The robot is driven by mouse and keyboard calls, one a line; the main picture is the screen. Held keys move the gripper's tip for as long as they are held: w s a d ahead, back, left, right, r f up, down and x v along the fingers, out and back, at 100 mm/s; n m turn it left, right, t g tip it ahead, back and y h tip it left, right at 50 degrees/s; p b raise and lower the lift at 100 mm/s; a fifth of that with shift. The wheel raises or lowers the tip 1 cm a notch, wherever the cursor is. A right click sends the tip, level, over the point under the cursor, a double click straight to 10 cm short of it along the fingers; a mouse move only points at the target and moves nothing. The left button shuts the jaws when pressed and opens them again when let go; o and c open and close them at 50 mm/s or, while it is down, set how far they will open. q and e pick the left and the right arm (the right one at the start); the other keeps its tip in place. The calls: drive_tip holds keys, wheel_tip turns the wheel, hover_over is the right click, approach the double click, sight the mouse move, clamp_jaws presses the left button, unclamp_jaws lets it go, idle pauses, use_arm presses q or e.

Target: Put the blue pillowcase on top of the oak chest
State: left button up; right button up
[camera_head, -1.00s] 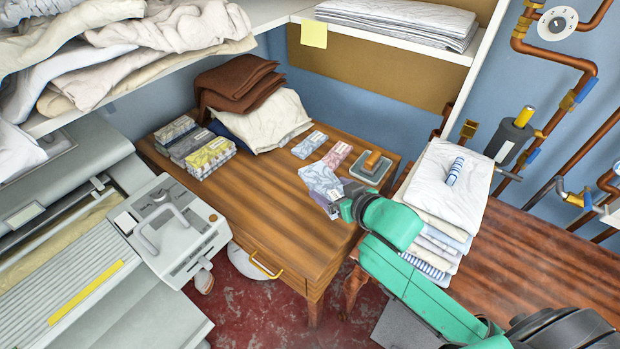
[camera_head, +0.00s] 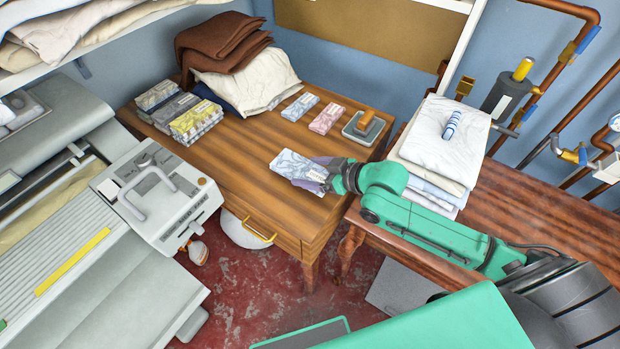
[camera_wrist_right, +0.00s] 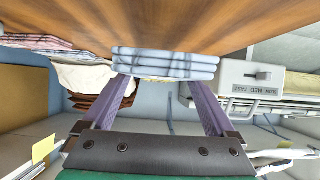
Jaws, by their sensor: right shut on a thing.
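The oak chest (camera_head: 237,198) is a brown wooden piece with a front drawer and a brass handle. My right gripper (camera_head: 322,176) is above the right part of its top, shut on the folded blue pillowcase (camera_head: 291,165). The pillowcase lies flat and level over the chest top, toward the front. In the right wrist view the pillowcase (camera_wrist_right: 165,62) spans the purple fingertips, close against the wood; whether it touches is hard to tell. My left gripper is not in view.
Folded packs (camera_head: 180,112), brown cloths (camera_head: 220,42) and a cream cushion (camera_head: 250,82) fill the chest's back left. A pale blue packet (camera_head: 300,106), a pink packet (camera_head: 327,118) and a stamp-like block (camera_head: 364,127) lie behind the pillowcase. The ironer (camera_head: 160,195) stands left.

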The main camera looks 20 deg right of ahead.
wheel_tip(320, 180, down, 4)
drive_tip(key=shift+f, duration=0.1)
drive_tip(key=o, duration=1)
drive_tip(key=shift+f, duration=0.1)
drive_tip(key=shift+d, duration=0.15)
drive_tip(key=p+v, duration=0.3)
drive_tip(key=v, duration=0.9)
